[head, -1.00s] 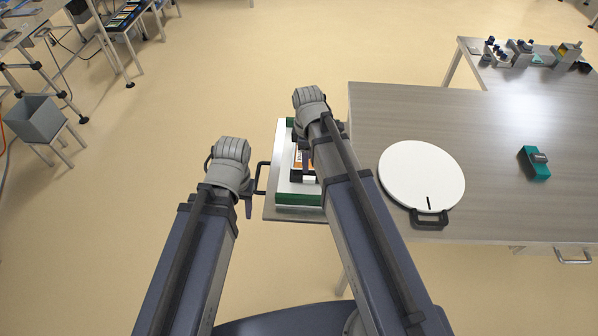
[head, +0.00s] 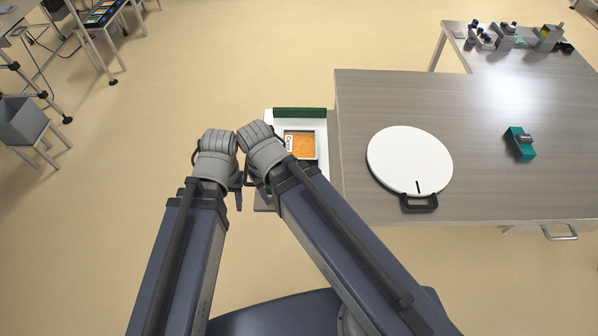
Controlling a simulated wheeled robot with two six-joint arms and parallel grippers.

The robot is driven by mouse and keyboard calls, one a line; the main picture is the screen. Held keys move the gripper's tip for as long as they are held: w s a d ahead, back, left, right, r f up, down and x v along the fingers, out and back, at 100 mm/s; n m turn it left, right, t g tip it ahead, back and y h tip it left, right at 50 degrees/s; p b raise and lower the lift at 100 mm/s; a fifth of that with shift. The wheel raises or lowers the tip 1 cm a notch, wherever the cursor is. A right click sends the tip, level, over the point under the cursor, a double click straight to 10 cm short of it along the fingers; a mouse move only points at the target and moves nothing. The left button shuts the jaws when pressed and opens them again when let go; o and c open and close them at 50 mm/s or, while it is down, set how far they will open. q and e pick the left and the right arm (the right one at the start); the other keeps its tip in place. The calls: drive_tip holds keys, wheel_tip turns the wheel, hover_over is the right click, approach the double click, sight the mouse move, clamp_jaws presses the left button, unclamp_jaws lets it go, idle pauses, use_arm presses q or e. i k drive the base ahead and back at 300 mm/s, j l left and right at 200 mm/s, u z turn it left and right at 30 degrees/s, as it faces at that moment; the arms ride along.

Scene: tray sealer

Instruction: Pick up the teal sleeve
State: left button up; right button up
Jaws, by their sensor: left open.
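The teal sleeve (head: 519,143) lies on the grey wood-grain table at the right, with a grey part on its upper side. It is well away from both grippers. My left gripper (head: 237,190) is open, left of the table and beside the white and green sealer. My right gripper (head: 263,186) is close beside it, at the sealer's left side. Its fingers are mostly hidden by its own wrist, so its opening does not show.
The white and green tray sealer (head: 313,123) holds a tray with orange contents (head: 300,145). A round white board (head: 409,158) with a black handle lies between it and the sleeve. The table (head: 470,190) is clear around the sleeve. Small fixtures (head: 505,37) stand at the back right.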

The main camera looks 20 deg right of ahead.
sight(524, 141)
drive_tip(key=z, duration=2.2)
drive_tip(key=i+l+u, duration=0.15)
drive_tip(key=i+l, duration=0.15)
drive_tip(key=i+l+u, duration=0.15)
drive_tip(key=i+l, duration=0.15)
drive_tip(key=i+l+u, duration=0.1)
drive_tip(key=i+l, duration=0.2)
drive_tip(key=i+l+u, duration=0.15)
drive_tip(key=l, duration=0.35)
drive_tip(key=i+l+u, duration=0.15)
drive_tip(key=i+l, duration=0.15)
drive_tip(key=l, duration=0.15)
drive_tip(key=i+l+u, duration=0.15)
drive_tip(key=l, duration=0.3)
drive_tip(key=i+l+u, duration=0.15)
drive_tip(key=i+l, duration=0.15)
drive_tip(key=l, duration=0.15)
drive_tip(key=i+l+u, duration=0.15)
drive_tip(key=l, duration=0.35)
